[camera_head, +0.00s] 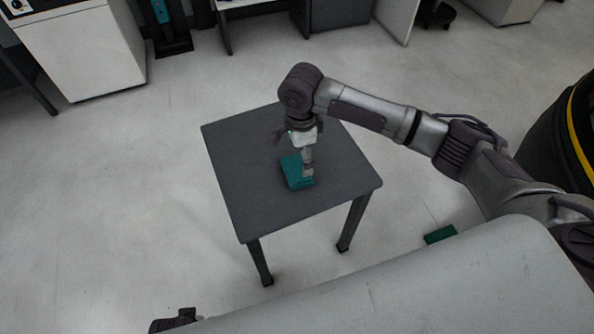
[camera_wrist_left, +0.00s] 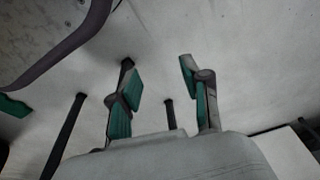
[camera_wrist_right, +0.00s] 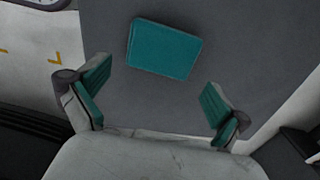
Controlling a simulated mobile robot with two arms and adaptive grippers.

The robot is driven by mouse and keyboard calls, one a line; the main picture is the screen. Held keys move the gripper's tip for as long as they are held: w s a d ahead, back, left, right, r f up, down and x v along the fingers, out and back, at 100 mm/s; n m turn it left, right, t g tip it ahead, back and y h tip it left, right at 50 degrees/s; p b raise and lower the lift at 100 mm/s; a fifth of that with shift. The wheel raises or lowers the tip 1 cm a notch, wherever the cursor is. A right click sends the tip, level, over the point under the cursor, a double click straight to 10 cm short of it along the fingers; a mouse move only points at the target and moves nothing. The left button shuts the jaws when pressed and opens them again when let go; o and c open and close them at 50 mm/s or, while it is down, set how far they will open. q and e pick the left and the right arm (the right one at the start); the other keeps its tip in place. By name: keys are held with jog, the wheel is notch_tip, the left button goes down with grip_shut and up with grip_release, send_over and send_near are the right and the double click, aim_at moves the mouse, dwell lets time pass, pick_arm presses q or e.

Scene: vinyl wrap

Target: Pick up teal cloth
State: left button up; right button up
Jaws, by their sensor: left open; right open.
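The teal cloth (camera_head: 294,174) lies folded as a flat square on the grey table (camera_head: 236,170). In the right wrist view the cloth (camera_wrist_right: 164,49) lies beyond and between the fingertips, apart from them. My right gripper (camera_head: 308,172) points down over the table, and in the head view it covers part of the cloth. In the right wrist view my right gripper (camera_wrist_right: 153,80) is open and empty, with teal pads on its fingers.
A dark green object (camera_head: 440,234) lies on the floor right of the table. A large black round object with a yellow stripe (camera_head: 575,135) stands at the right. Cabinets (camera_head: 85,50) and desks line the back. The rest of the tabletop is clear.

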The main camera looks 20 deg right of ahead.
aim_at(299, 167)
notch_tip(299, 167, down, 4)
jog(key=shift+a+f+b, duration=0.15)
jog(key=shift+b, duration=0.6)
jog(key=shift+f, duration=0.25)
pick_arm(q)
jog(key=r, duration=0.2)
jog(key=w+r, duration=0.1)
jog(key=r, duration=0.2)
jog(key=shift+w+d+r, duration=0.1)
jog(key=shift+w+r, duration=0.2)
jog(key=shift+w, duration=0.05)
pick_arm(e)
jog(key=c, duration=0.7)
